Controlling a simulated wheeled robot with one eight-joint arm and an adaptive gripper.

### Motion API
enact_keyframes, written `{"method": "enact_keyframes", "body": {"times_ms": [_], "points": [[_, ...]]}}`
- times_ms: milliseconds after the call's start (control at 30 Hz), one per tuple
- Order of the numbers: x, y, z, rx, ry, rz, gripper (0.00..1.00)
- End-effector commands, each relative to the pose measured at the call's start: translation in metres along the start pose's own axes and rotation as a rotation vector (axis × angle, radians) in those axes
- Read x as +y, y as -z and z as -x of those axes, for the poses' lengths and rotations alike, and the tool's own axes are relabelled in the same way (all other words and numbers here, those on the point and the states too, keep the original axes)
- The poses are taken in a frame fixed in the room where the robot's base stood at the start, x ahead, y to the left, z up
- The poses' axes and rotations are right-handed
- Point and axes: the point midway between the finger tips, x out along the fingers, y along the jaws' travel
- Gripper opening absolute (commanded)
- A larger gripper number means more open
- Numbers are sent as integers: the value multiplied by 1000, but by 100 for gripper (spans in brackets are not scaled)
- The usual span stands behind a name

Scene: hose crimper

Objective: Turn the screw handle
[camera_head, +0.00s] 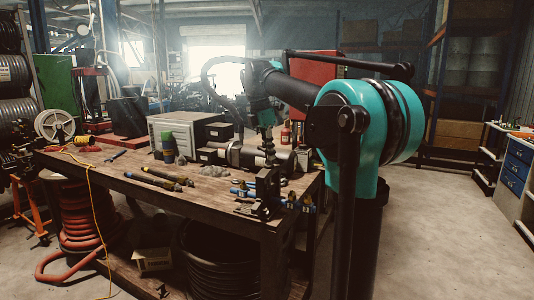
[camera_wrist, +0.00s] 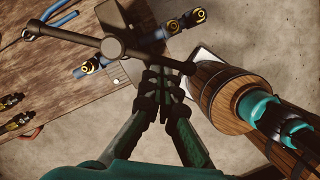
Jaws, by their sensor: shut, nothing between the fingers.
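The screw handle (camera_wrist: 85,40) is a dark straight bar through a round hub (camera_wrist: 112,47), seen from above in the wrist view. It slants from upper left to right of centre. My gripper (camera_wrist: 164,76) is shut and empty, with its fingertips close to the bar's right part, on the near side. I cannot tell whether they touch it. In the head view my gripper (camera_head: 267,140) points down over the dark hose crimper (camera_head: 266,184) at the bench's right front corner. The handle is too small there to make out clearly.
The wooden bench (camera_head: 130,185) also holds a grey box (camera_head: 180,130) and several other tools. The floor to the right is open.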

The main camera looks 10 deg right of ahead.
Motion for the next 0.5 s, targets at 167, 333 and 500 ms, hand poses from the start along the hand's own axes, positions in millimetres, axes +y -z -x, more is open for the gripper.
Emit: {"method": "enact_keyframes", "body": {"times_ms": [167,333,500], "points": [[-4,-9,-2,-1,-30,127,0],[-5,-14,-3,0,-52,222,0],[-5,-19,-4,0,-51,217,0]]}}
